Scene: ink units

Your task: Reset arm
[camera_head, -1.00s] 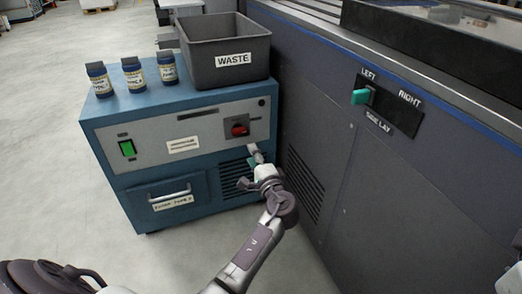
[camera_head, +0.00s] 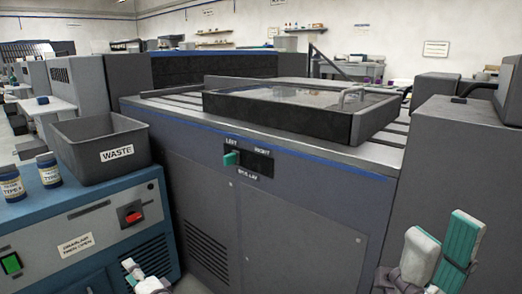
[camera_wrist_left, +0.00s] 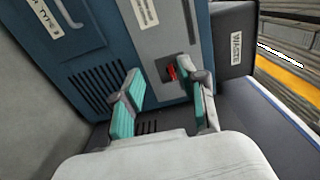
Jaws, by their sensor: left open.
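My left gripper (camera_head: 147,276) is at the bottom edge of the head view, in front of the blue cabinet's vented side. In the left wrist view its two teal-padded fingers (camera_wrist_left: 160,72) are spread and nothing is between them. The red rotary switch (camera_wrist_left: 171,72) shows beyond the gap, near the right finger; it also appears in the head view (camera_head: 132,214). My right gripper (camera_head: 440,244) is at the lower right of the head view, its white and teal fingers pointing up and apart, with no object held.
The blue cabinet (camera_head: 95,222) carries a grey WASTE bin (camera_head: 105,150) and ink bottles (camera_head: 48,169). The grey machine (camera_head: 290,215) stands beside it, with a teal side-lay lever (camera_head: 231,158) at LEFT. A framed tray (camera_head: 280,113) lies on top.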

